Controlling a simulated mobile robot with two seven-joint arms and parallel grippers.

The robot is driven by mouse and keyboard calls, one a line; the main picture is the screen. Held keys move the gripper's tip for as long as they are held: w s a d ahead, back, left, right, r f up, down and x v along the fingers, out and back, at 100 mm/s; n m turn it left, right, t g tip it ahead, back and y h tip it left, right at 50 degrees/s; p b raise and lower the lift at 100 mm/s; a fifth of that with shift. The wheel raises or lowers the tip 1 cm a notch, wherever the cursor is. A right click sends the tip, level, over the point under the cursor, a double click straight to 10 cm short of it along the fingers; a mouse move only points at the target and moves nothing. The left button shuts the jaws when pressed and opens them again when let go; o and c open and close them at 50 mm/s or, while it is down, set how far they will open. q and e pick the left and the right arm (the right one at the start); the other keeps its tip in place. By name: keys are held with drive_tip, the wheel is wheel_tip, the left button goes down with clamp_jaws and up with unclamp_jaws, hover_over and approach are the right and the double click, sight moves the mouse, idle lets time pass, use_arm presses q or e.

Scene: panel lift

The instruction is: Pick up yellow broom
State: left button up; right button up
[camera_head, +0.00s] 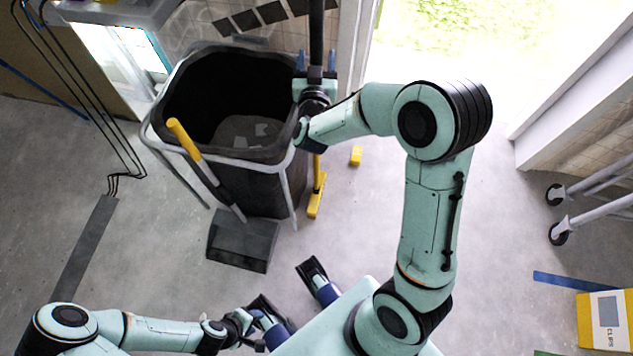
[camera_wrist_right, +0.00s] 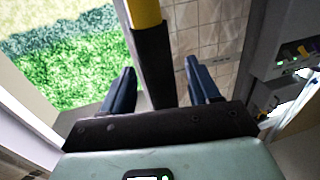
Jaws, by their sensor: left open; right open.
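The yellow broom stands roughly upright beside the bin, with a dark pole (camera_head: 316,35) at the top and a yellow lower part (camera_head: 317,190) on the floor side. My right gripper (camera_head: 316,64) is around the upper pole. In the right wrist view the yellow and black pole (camera_wrist_right: 150,60) passes between the two blue fingers of my right gripper (camera_wrist_right: 162,85), with gaps on both sides. The middle of the broom is hidden behind my right wrist. My left gripper (camera_head: 252,322) is low in the head view, far from the broom, and small; its fingers are hard to make out.
A black bin (camera_head: 265,185) in a grey frame stands left of the broom. A black dustpan (camera_head: 243,243) with a yellow handle leans at its front. A wheeled cart (camera_head: 590,210) stands right; the centre-right floor is clear.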

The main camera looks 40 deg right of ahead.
drive_tip(key=shift+w+d, duration=0.3)
clamp_jaws()
drive_tip(key=shift+r, duration=0.15)
